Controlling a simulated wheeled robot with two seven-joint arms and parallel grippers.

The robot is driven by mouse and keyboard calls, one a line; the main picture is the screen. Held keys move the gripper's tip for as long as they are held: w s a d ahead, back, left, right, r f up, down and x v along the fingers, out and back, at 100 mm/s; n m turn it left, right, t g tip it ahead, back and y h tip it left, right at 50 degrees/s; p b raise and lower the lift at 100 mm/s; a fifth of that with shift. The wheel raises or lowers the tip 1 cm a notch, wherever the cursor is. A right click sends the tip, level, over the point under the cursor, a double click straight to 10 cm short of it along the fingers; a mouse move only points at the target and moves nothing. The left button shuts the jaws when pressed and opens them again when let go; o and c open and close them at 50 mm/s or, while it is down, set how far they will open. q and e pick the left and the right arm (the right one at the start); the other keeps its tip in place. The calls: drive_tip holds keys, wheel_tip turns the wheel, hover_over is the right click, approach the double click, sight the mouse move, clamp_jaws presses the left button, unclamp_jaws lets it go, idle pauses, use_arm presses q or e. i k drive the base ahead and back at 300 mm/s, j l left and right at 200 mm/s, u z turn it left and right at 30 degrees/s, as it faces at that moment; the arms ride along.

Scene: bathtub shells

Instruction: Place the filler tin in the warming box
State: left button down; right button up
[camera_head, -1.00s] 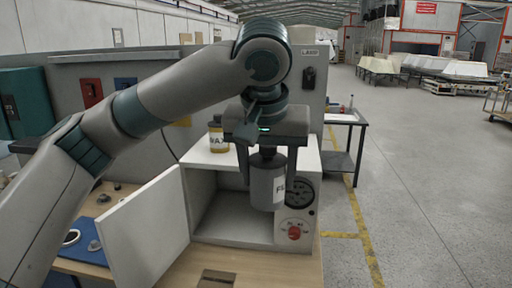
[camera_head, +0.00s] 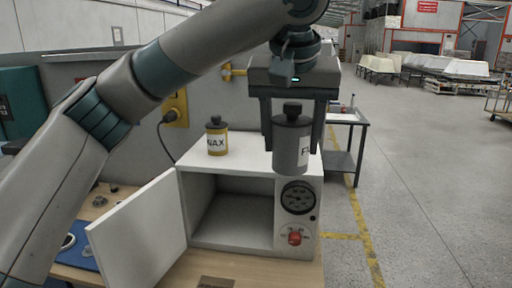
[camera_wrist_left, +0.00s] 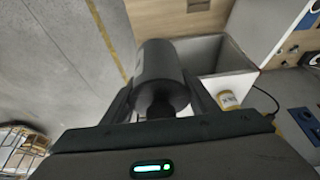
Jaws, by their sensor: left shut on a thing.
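The filler tin (camera_head: 290,146) is a grey cylinder with a black cap and a white label starting with F. My left gripper (camera_head: 293,130) is shut on it and holds it upright, in front of the upper right of the warming box in the head view. In the left wrist view the tin (camera_wrist_left: 160,75) sits between the fingers. The warming box (camera_head: 196,208) is white, with its door (camera_head: 138,235) swung open to the left. Its visible inside is empty. A gauge and red knob are on its right front. My right gripper is not in view.
A yellow tin labelled WAX (camera_head: 217,140) stands on top of the box. The box stands on a wooden bench (camera_head: 255,266). A small dark table (camera_head: 345,150) stands behind on the right, with open floor beyond it.

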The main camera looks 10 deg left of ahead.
sight(249, 216)
drive_tip(key=i, duration=0.9)
